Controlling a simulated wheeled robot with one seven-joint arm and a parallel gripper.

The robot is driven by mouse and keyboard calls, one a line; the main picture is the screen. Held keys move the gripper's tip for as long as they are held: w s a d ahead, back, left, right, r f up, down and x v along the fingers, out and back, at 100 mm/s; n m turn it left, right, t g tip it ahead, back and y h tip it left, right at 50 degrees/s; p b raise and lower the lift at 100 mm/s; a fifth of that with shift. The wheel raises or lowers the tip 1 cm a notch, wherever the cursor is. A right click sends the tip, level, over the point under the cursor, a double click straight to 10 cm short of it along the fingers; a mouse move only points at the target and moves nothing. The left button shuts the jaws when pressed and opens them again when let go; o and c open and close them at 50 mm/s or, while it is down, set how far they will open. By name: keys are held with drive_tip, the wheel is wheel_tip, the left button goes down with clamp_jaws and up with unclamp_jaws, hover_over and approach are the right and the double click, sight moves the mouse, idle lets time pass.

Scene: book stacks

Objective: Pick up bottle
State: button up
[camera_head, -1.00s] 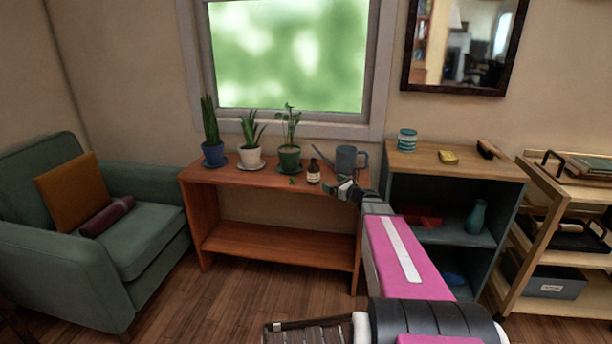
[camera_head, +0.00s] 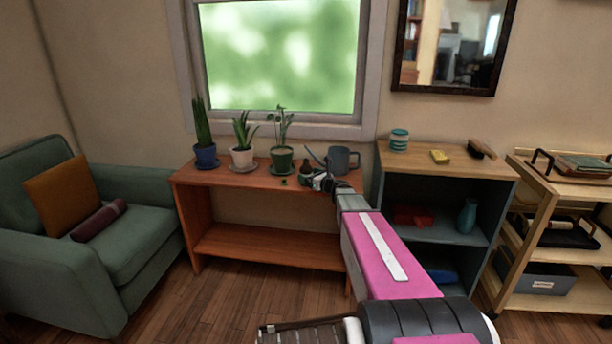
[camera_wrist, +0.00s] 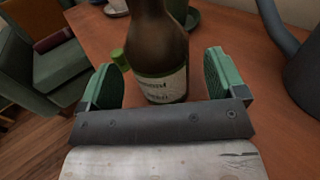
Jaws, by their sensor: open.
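The bottle (camera_wrist: 160,55) is brown with a pale label and stands upright on the orange-brown wooden console table (camera_wrist: 232,60). In the wrist view it is between the two green finger pads of my gripper (camera_wrist: 160,88), with a gap visible at each side. My gripper is open. In the head view my gripper (camera_head: 318,181) is at the table's right part and covers much of the bottle (camera_head: 305,170).
A grey watering can (camera_head: 342,160) stands close to the right of the bottle. Several potted plants, including one in a green pot (camera_head: 282,158), stand to the left. A dark shelf (camera_head: 440,165) adjoins on the right. A green armchair (camera_head: 130,240) is at left.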

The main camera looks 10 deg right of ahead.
sight(309, 166)
drive_tip(key=shift+w+a, duration=0.25)
drive_tip(key=shift+w, duration=0.15)
drive_tip(key=c, duration=1.2)
drive_tip(key=shift+r, duration=0.2)
drive_tip(key=shift+r, duration=1.65)
drive_tip(key=shift+s+a+r, duration=0.1)
drive_tip(key=shift+s+r, duration=0.05)
drive_tip(key=shift+r, duration=0.15)
drive_tip(key=s+a+r, duration=0.4)
drive_tip(key=a+r, duration=0.2)
drive_tip(key=a, duration=0.3)
drive_tip(key=shift+s+a+r, duration=0.3)
drive_tip(key=shift+s+r, duration=0.05)
drive_tip(key=shift+s, duration=0.05)
